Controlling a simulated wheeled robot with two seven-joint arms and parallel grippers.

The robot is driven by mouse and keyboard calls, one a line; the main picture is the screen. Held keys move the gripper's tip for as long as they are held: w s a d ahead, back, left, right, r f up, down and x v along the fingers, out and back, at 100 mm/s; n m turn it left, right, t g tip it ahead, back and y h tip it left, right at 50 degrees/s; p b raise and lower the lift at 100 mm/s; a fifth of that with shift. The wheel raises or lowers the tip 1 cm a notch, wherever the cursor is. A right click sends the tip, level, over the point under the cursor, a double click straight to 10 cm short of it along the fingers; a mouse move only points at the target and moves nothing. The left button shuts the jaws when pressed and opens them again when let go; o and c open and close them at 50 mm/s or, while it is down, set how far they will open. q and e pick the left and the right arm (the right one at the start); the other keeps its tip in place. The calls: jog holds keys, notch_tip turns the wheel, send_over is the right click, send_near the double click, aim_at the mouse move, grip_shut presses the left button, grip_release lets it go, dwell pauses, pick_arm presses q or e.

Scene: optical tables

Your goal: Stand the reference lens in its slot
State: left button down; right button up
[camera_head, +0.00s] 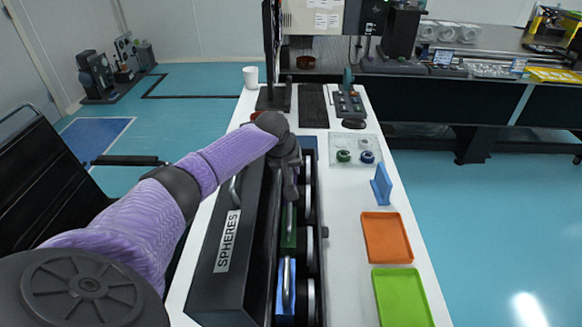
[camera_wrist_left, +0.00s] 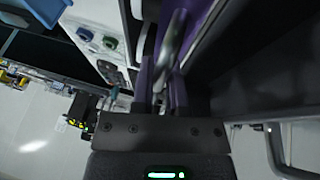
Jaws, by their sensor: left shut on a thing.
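My left gripper (camera_head: 290,186) reaches down into a long dark case (camera_head: 232,255) labelled SPHERES. It is shut on a silver handle (camera_wrist_left: 174,40), which shows between the fingers in the left wrist view. Nearer in the case stand a green block (camera_head: 289,238) and a blue block (camera_head: 281,300) with a silver handle. Pale round edges (camera_head: 309,245) line the right side of the case. My right gripper is not in view.
Right of the case, on the white table (camera_head: 345,255), are a blue stand (camera_head: 381,187), an orange tray (camera_head: 387,238) and a green tray (camera_head: 402,297). A clear tray (camera_head: 371,138) holds green and blue round parts. A white cup (camera_head: 250,77) stands farther back.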

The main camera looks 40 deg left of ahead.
pick_arm(q)
jog(key=shift+f, duration=0.1)
grip_release()
notch_tip(320, 180, up, 5)
jog(key=p, duration=0.5)
notch_tip(320, 180, up, 4)
jog(key=p, duration=0.4)
dwell(0.3)
jog(key=shift+f, duration=0.1)
